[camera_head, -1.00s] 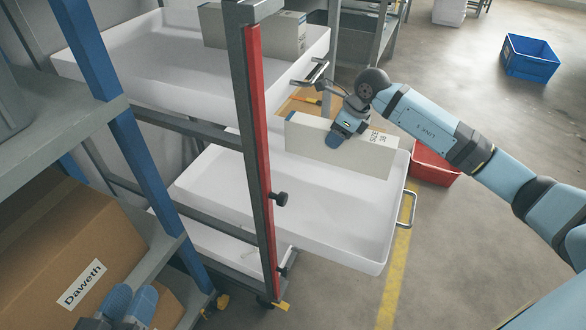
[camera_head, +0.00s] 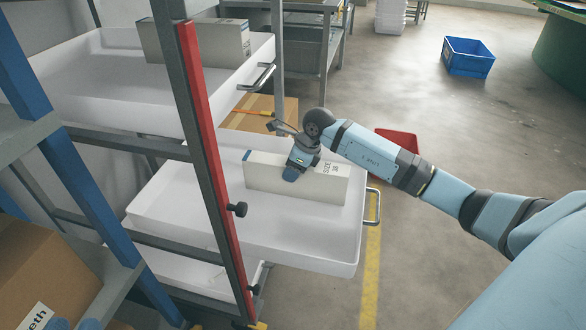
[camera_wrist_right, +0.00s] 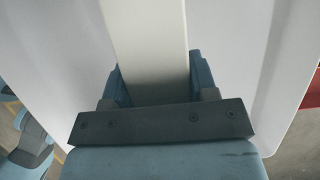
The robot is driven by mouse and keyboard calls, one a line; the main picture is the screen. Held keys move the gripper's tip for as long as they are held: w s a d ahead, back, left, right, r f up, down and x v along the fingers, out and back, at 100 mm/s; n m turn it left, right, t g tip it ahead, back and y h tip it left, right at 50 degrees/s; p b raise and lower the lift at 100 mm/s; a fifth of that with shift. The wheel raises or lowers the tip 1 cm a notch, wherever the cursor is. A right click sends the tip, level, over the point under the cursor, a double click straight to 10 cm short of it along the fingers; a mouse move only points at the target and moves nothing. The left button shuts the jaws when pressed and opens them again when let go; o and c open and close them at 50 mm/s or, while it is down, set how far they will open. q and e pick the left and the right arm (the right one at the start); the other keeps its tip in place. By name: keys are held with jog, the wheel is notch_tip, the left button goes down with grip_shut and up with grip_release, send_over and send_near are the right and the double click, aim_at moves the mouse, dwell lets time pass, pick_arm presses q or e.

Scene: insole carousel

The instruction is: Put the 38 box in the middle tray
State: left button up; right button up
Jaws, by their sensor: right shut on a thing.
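The 38 box (camera_head: 322,184) is white and long, with "SIZE 38" printed at its right end. It stands on its long edge over the middle tray (camera_head: 310,255), near the tray's back side. I cannot tell for certain whether it rests on the tray floor. My right gripper (camera_head: 297,170) is shut on the box from above, near its middle. In the right wrist view the box (camera_wrist_right: 150,45) runs between the two fingers of the gripper (camera_wrist_right: 158,85). My left gripper (camera_head: 75,325) shows only in part at the bottom left edge; its jaws are not clear.
An upper tray (camera_head: 100,95) holds a grey-white box (camera_head: 195,40). A red and grey rack post (camera_head: 205,150) stands left of the middle tray. A cardboard box (camera_head: 35,270) is on the left shelf. A red bin (camera_head: 398,143) and blue crate (camera_head: 468,57) stand on the floor.

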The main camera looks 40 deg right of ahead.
jog(key=shift+f, duration=0.1)
pick_arm(q)
jog(key=shift+f, duration=0.1)
pick_arm(e)
jog(key=o, duration=1)
jog(key=shift+r, duration=0.5)
jog(key=p+v, duration=0.4)
jog(key=v, duration=0.6)
jog(key=shift+d+r, duration=0.1)
jog(key=shift+r, duration=0.15)
jog(key=shift+s+d+r, duration=0.1)
jog(key=shift+s+r, duration=0.1)
jog(key=shift+r, duration=0.15)
pick_arm(q)
jog(key=s+n, duration=0.1)
jog(key=d+r+n, duration=0.1)
jog(key=shift+s+r+n+g, duration=0.1)
jog(key=shift+s+n+g, duration=0.2)
jog(key=shift+s, duration=0.05)
